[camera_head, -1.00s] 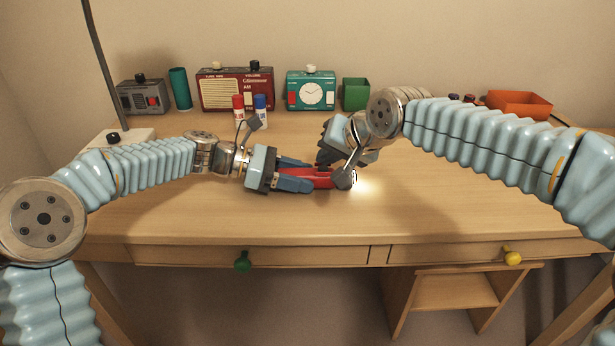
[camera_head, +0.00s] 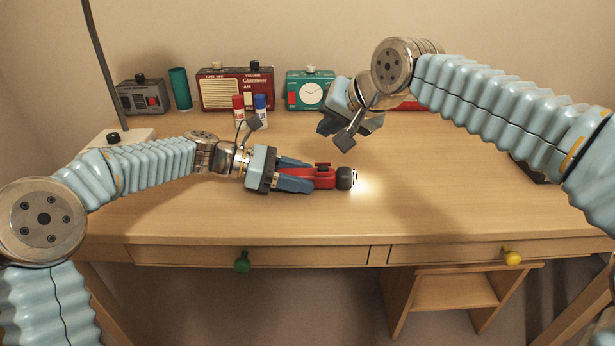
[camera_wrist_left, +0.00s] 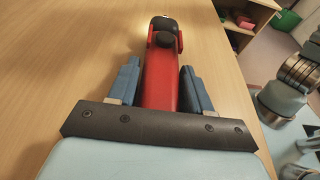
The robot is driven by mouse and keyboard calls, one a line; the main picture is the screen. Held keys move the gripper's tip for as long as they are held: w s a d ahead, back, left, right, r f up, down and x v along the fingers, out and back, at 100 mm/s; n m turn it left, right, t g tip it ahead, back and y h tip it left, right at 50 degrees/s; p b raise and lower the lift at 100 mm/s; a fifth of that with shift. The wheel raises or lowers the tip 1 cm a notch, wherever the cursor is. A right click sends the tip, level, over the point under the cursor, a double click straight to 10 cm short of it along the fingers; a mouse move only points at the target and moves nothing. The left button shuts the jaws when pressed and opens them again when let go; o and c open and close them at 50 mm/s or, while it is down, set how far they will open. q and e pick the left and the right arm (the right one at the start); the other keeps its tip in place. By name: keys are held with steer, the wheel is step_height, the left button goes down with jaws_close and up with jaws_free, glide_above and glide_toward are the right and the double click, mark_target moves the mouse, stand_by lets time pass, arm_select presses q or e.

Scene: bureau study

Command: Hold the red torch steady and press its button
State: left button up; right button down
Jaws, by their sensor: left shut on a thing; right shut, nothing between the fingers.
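The red torch (camera_head: 322,181) lies on the desk in the head view, its black head pointing right with a bright glow on the desk just beyond it. My left gripper (camera_head: 308,180) is shut on its body from the left. In the left wrist view the red torch (camera_wrist_left: 160,80) runs between the two blue fingers of the left gripper (camera_wrist_left: 158,82), with a dark button area near its head. My right gripper (camera_head: 335,133) is shut and empty, raised above the desk, up and right of the torch and apart from it.
Along the back of the desk (camera_head: 200,215) stand a grey box (camera_head: 143,97), a green cup (camera_head: 180,88), a red radio (camera_head: 235,90) and a teal clock (camera_head: 306,92). Red and blue markers (camera_head: 260,108) stand before the radio. The desk front is clear.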

arm_select(q)
steer(key=o, duration=0.9)
